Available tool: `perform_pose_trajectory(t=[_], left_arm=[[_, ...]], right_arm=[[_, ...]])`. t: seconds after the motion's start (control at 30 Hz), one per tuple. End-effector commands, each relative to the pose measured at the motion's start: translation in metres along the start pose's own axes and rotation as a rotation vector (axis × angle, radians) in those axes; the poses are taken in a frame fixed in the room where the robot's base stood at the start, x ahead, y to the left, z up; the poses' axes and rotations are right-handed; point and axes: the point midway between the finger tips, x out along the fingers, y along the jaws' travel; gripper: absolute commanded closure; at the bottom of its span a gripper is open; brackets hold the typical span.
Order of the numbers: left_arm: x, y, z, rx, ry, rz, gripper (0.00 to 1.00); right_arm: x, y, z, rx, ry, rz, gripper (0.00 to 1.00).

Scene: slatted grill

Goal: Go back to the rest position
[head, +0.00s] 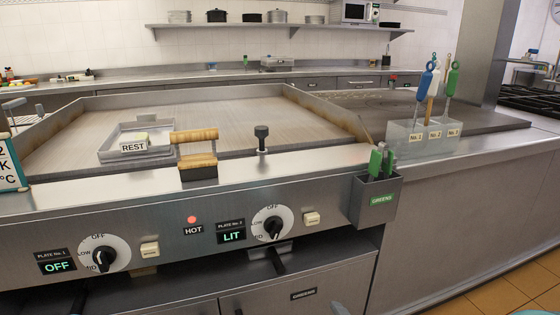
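Neither of my grippers shows clearly in the head view. A small pale cyan shape at the bottom right edge is cut off, and I cannot tell what it is. The griddle plate (225,115) lies open in front of me, with a shallow metal tray (112,152) marked REST on its left part. A small pale block (141,137) is at the tray. A wooden-handled tool (195,136) with a dark base stands at the griddle's front edge, right of the tray. No gripper is seen touching any of these.
The front panel has a left knob (103,254) by an OFF display and a right knob (272,224) by a LIT display. A bin of green-handled tools (375,198) hangs at the right corner. A clear holder (421,140) stands behind it. Much of the griddle is clear.

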Motion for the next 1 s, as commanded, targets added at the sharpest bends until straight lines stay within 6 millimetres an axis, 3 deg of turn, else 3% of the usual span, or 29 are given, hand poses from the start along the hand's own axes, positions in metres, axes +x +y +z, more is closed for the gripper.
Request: perform_pose_trajectory(t=[0.03, 0.13, 0.2, 0.33, 0.43, 0.7, 1.0], left_arm=[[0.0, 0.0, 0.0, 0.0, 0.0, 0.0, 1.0], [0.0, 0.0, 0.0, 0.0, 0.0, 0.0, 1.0], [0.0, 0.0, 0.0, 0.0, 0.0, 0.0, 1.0], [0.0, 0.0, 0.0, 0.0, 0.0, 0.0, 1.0], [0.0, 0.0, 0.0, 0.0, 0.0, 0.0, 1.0], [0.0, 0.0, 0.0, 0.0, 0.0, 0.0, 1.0], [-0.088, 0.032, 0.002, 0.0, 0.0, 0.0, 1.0]], right_arm=[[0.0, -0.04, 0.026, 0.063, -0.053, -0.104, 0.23], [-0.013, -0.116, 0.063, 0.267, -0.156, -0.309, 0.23], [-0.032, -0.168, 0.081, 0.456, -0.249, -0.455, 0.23], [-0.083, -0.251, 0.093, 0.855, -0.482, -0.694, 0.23], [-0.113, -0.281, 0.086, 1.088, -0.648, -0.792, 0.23], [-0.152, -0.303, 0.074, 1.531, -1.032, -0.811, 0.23], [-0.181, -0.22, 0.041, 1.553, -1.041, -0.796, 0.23]])
